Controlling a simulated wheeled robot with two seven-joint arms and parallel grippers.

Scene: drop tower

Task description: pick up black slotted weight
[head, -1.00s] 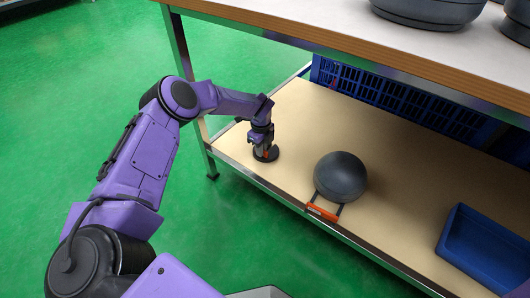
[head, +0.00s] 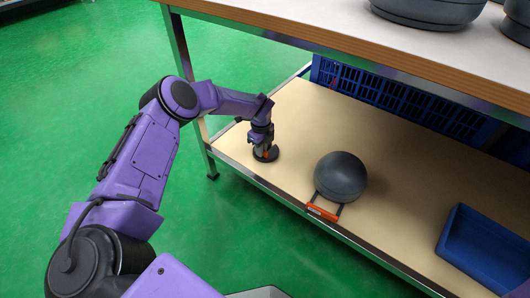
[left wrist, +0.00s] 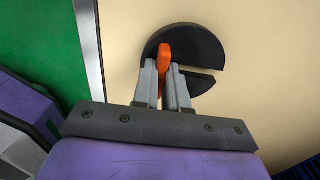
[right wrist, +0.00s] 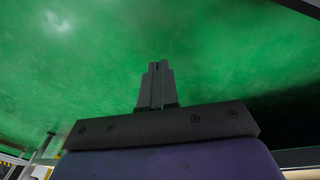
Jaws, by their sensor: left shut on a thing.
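The black slotted weight (head: 267,155) is a dark disc lying on the tan lower shelf, near its left end. In the left wrist view the weight (left wrist: 207,48) shows its slot opening to the right and an upright orange tab (left wrist: 165,58) on it. My left gripper (head: 262,146) points down over the weight. In the left wrist view its fingers (left wrist: 167,72) are shut on the orange tab. The disc appears to rest on the shelf. My right gripper (right wrist: 156,70) shows only in the right wrist view, its fingers together and empty above green floor.
A blue tray (head: 485,248) stands at the right. Blue crates (head: 400,100) line the back. The upper shelf (head: 350,35) overhangs the rear.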

